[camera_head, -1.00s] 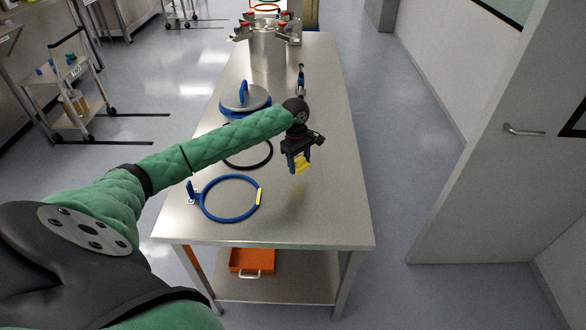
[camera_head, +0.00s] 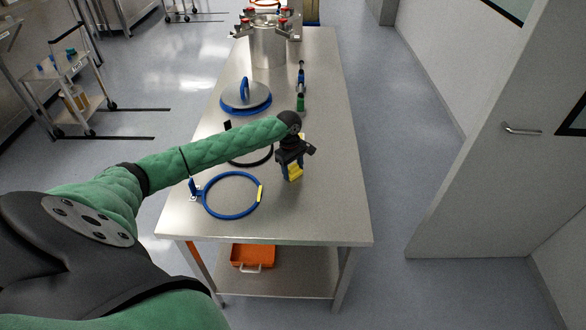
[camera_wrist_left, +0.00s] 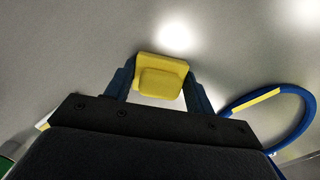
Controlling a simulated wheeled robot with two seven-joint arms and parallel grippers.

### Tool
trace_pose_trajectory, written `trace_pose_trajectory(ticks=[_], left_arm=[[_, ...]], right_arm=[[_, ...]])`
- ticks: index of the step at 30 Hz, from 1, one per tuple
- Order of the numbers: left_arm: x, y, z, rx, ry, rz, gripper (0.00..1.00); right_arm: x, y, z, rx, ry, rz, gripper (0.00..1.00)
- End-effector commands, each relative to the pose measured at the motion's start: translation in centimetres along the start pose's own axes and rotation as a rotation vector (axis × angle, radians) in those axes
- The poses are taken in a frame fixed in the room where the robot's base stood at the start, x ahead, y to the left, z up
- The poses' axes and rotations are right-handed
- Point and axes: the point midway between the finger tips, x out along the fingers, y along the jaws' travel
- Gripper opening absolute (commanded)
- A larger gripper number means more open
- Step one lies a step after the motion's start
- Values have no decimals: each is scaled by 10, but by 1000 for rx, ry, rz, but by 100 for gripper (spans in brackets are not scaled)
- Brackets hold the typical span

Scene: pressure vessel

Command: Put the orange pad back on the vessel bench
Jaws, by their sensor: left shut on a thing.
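My left gripper (camera_head: 291,174) is shut on a yellow pad (camera_head: 295,172), low over the front right part of the steel bench (camera_head: 325,215). In the left wrist view the yellow pad (camera_wrist_left: 161,75), a block with a raised smaller face, sits between the two blue fingers (camera_wrist_left: 160,84). Whether it touches the bench top is hard to tell. It looks yellow, not orange; I see no orange pad. My right gripper is not in view.
A blue ring (camera_head: 208,207) with a yellow mark lies left of the gripper. A black ring (camera_head: 262,161), a blue-rimmed lid (camera_head: 237,98), a tool with a green end (camera_head: 300,103) and the steel vessel (camera_head: 268,47) stand farther back. An orange tray (camera_head: 252,252) is below. The front right bench is clear.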

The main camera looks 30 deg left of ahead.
Motion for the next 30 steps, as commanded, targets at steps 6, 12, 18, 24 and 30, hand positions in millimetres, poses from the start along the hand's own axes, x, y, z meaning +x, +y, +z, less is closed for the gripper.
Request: trace_pose_trajectory(ticks=[6,12,18,24,30], left_arm=[[2,0,0,0,0,0,64],[2,0,0,0,0,0,76],[2,0,0,0,0,0,76],[-14,0,-1,0,1,2,76],[-48,1,-1,0,1,3,76]], right_arm=[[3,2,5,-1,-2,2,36],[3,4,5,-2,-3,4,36],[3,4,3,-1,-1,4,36],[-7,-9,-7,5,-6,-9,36],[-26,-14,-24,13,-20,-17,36]])
